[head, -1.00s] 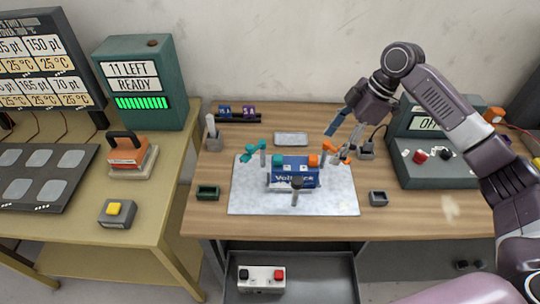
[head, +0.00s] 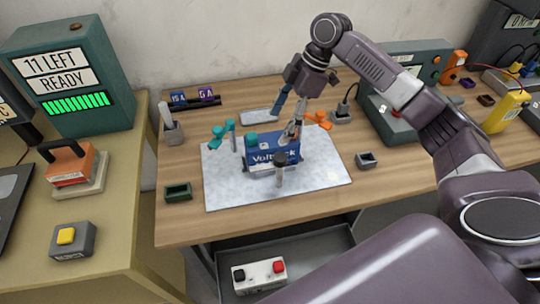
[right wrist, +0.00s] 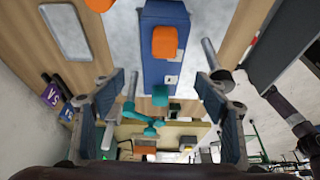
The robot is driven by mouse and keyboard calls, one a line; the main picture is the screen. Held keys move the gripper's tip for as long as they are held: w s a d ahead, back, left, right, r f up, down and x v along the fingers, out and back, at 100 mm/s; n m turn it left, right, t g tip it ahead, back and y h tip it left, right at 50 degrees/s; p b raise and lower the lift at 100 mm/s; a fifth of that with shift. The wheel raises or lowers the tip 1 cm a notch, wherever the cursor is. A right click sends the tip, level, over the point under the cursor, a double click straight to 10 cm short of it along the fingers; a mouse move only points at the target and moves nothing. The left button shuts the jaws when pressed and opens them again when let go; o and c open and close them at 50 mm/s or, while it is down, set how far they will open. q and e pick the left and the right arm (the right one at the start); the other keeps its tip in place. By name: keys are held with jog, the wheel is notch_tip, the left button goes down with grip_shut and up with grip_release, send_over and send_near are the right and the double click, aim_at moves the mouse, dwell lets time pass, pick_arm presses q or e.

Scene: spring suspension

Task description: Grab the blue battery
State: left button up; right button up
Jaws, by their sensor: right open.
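The blue battery (head: 262,160) stands upright on a pale metal mat (head: 225,190) in the head view, with a teal cap and lettering on its front. A dark-topped post (head: 280,175) stands in front of it and hides part of the lettering. My right gripper (head: 286,120) is open, pointing down over the battery's right part; contact cannot be told. In the right wrist view the battery (right wrist: 160,65) shows its orange and teal caps between the spread fingers (right wrist: 163,85). My left gripper is not in view.
A teal clamp (head: 222,134) stands left of the battery and an orange clamp (head: 318,119) to its right. A green tray (head: 178,191) and a grey holder (head: 366,160) flank the mat. A switch box (head: 259,275) sits on the lower shelf.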

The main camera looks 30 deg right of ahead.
aim_at(272, 138)
jog(key=shift+x, duration=0.85)
jog(key=p+x, duration=0.2)
jog(key=x, duration=0.3)
jog(key=shift+s+f+p, duration=0.15)
jog(key=shift+f+p, duration=0.05)
jog(key=shift+p, duration=0.2)
jog(key=shift+a+f, duration=0.1)
jog(key=shift+f, duration=0.35)
grip_shut()
jog(key=shift+w+a+r, duration=0.1)
jog(key=shift+w+r, duration=0.15)
jog(key=shift+r, duration=0.15)
jog(key=shift+f, duration=0.1)
